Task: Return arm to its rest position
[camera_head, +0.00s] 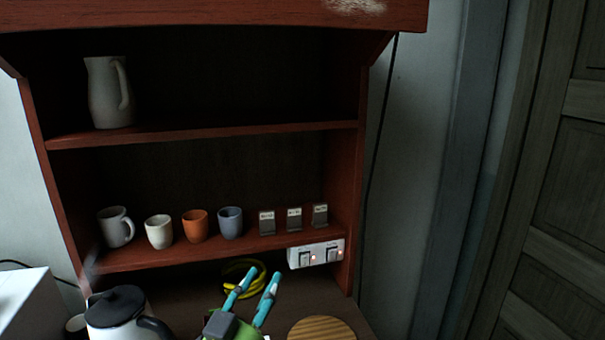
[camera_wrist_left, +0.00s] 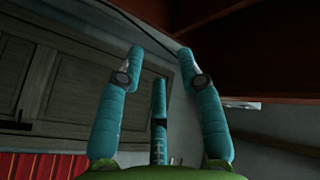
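My left gripper (camera_head: 265,274) shows at the bottom centre of the head view, with its teal fingers pointing up and away over the counter. The fingers stand apart with nothing between them. In the left wrist view the gripper (camera_wrist_left: 161,55) is open and empty, its teal fingers spread in front of a panelled door and dark red wood. My right gripper is in neither view.
A red-brown shelf unit (camera_head: 200,134) holds a jug (camera_head: 110,92), several cups and three small packets. A power strip (camera_head: 316,254) hangs below. On the counter are a kettle (camera_head: 115,308), a yellow object (camera_head: 232,268) beside my fingers, and a round wooden board (camera_head: 322,328).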

